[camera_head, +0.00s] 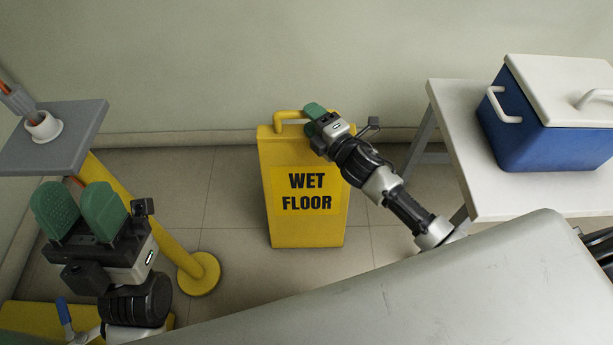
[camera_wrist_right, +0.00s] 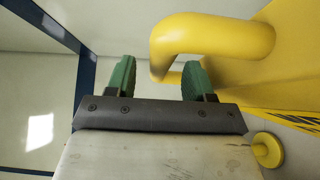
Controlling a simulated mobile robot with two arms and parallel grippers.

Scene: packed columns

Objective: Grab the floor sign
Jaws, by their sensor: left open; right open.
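The yellow floor sign (camera_head: 308,222), marked "WET FLOOR", stands upright on the tiled floor in the middle of the head view. Its yellow loop handle (camera_head: 291,116) is on top. My left gripper (camera_head: 80,208) is open and empty at the lower left, well apart from the sign.
A white table (camera_head: 457,150) with a blue cooler (camera_head: 545,145) stands at the right. The wall is close behind the sign.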

